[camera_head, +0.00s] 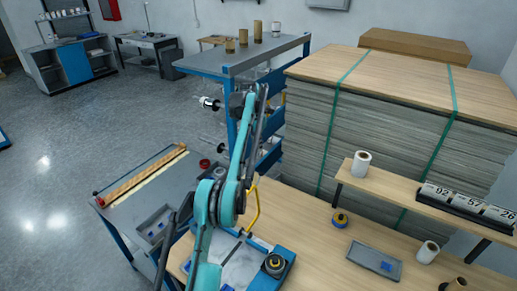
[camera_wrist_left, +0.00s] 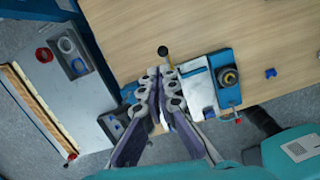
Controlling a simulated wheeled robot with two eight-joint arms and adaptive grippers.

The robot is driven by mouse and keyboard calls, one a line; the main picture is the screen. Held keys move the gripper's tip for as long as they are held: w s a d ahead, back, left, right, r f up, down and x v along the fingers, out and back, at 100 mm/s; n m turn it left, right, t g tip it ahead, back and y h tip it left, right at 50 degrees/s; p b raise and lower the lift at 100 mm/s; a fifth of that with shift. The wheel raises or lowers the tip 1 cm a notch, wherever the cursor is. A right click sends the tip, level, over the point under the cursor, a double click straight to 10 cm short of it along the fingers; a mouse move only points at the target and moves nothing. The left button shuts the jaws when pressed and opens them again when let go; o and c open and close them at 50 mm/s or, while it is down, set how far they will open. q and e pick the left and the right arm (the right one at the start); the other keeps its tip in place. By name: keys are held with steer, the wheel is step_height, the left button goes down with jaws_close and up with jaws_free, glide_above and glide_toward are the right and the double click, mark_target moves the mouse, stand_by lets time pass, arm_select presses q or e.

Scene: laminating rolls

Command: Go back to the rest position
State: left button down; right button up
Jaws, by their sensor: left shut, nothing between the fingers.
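My left arm comes up in teal through the middle of the head view, with its upper end in front of the blue rack. In the left wrist view my left gripper (camera_wrist_left: 165,72) is shut with its fingers together and nothing between them. It is over the blue and white device (camera_wrist_left: 200,92) on the wooden table, and I cannot tell the height between them. The device also shows in the head view (camera_head: 240,268), partly hidden by my arm. My right gripper is not in view.
A white roll (camera_head: 361,160) stands on the small shelf, another (camera_head: 428,252) on the wooden table (camera_head: 310,225) near a grey tray (camera_head: 375,261). Strapped board stacks (camera_head: 400,125) stand behind. A blue rack (camera_head: 235,66) stands beyond my arm. Open floor (camera_head: 90,130) lies left.

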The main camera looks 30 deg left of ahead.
arm_select(q)
steer(key=s+d+f+m+t+b, duration=0.1)
steer(key=s+d+m+t+b, duration=0.2)
steer(key=s+d+m+b, duration=1.2)
steer(key=s+d+f+m+t+b, duration=0.1)
steer(key=s+d+f+m+b, duration=0.2)
steer(key=s+f+m, duration=0.6)
steer(key=s+d+f+m+t+b, duration=0.1)
steer(key=s+d+f+m+b, duration=0.2)
steer(key=s+d+f+m, duration=0.3)
steer(key=s+f+m, duration=0.3)
steer(key=s+f, duration=0.4)
steer(key=s, duration=0.3)
steer(key=shift+f+y, duration=0.25)
steer(key=shift+y, duration=0.05)
